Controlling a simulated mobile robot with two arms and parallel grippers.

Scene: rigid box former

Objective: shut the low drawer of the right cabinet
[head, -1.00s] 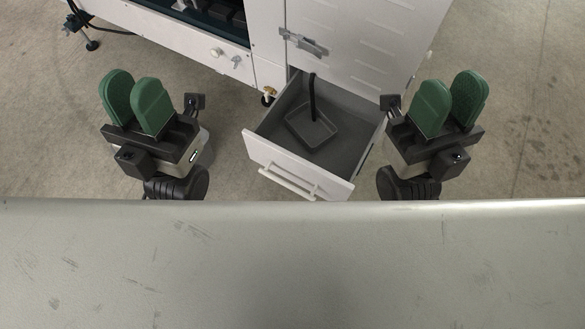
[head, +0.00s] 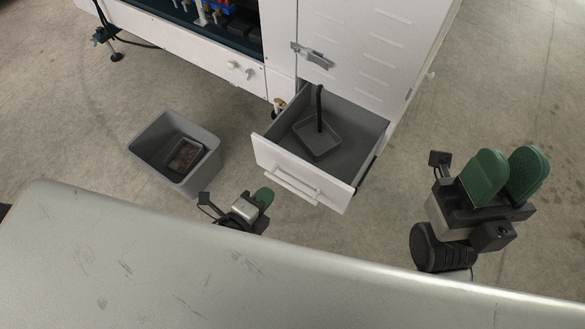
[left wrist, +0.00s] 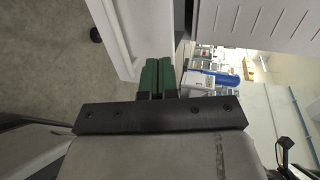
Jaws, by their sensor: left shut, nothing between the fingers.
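The low drawer (head: 330,188) of the white right cabinet (head: 365,50) stands pulled out in the head view, with a bar handle (head: 292,186) on its white front. A grey pan with a dark upright handle (head: 319,138) lies inside. My left gripper (head: 265,195) is shut and empty, in front of the drawer, just left of its handle. In the left wrist view its green fingers (left wrist: 157,76) are together, close to a white panel (left wrist: 115,35) that looks like the drawer front; contact cannot be told. My right gripper (head: 507,172) is open and empty, well right of the drawer.
A grey bin (head: 176,152) with a small tray inside stands on the floor left of the drawer. A latch (head: 312,56) is on the cabinet above it. A broad grey surface (head: 200,270) fills the foreground. Floor between drawer and right gripper is clear.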

